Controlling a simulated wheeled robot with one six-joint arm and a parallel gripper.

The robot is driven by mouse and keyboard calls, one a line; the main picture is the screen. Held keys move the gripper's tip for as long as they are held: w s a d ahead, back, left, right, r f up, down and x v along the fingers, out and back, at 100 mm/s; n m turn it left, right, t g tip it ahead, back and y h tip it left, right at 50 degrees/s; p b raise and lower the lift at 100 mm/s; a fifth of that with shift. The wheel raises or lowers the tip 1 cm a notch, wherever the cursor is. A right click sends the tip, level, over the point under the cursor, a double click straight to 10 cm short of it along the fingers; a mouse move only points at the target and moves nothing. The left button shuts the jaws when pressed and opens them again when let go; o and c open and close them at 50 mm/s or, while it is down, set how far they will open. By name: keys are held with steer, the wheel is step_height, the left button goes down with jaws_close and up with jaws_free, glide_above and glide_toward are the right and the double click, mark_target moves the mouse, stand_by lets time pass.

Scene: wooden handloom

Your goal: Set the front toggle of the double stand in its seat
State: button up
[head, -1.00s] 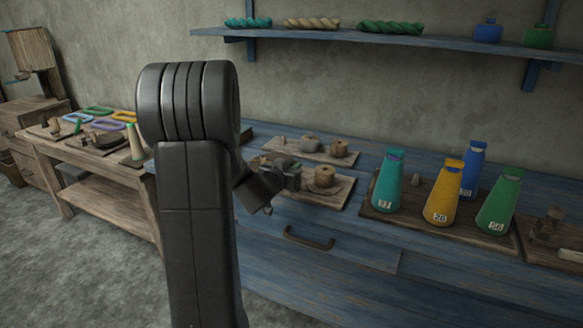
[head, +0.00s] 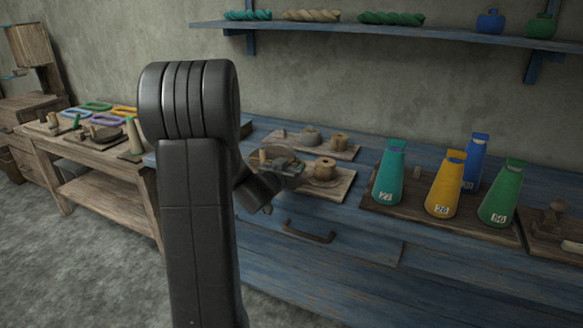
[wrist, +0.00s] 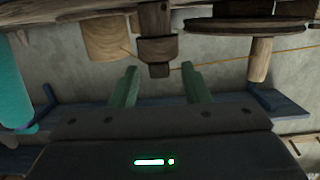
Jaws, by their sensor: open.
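In the wrist view, which is upside down, my gripper (wrist: 160,80) is open, with two green fingers apart. A dark wooden stepped peg (wrist: 157,48), perhaps the front toggle, shows just beyond the fingertips, roughly centred between them. I see no grip on it. To its right is a wooden disc (wrist: 232,30) with a pale post (wrist: 260,58), perhaps part of the stand. In the head view my gripper (head: 284,172) is small and dark, over the front wooden board (head: 338,188). My arm hides part of that area. The toggle's seat cannot be made out.
A wooden spool (head: 325,168) stands on the front board, right of my gripper; a back board (head: 345,153) carries more small wooden pieces. Teal (head: 390,178), yellow (head: 445,188), blue (head: 475,160) and green (head: 502,197) bottles stand to the right.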

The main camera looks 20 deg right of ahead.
steer(key=p+v, duration=0.1)
steer(key=v, duration=1.2)
steer(key=shift+s+a, duration=0.25)
steer(key=shift+a, duration=0.1)
